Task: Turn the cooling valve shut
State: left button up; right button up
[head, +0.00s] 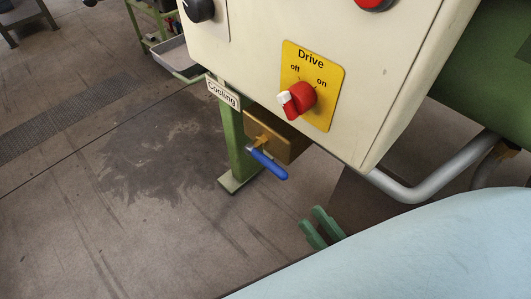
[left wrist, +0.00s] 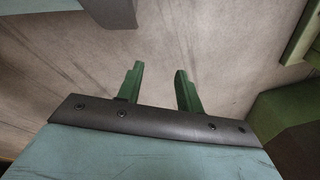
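The cooling valve has a blue lever handle (head: 268,164) and a brass-coloured stem (head: 261,140) on a brown block below the cabinet. The lever slants down to the right. A "Cooling" label (head: 223,93) is above left of it. My right gripper (head: 321,228) is below and right of the lever in the head view, apart from it. Its two green fingers are parted with nothing between them. My left gripper (left wrist: 158,84) shows only in the left wrist view, its green fingers parted and empty over bare floor. The valve is not seen in that view.
The cream cabinet (head: 220,45) overhangs the valve and bears a red Drive switch (head: 304,96) on a yellow plate. A green post (head: 236,145) stands just behind and left of the valve. A grey pipe (head: 420,190) bends at the right. Floor at left is open.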

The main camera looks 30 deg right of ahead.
aim_at(272, 163)
jog(key=x, duration=1.3)
jog(key=shift+s, duration=0.1)
jog(key=shift+c, duration=0.4)
grip_shut()
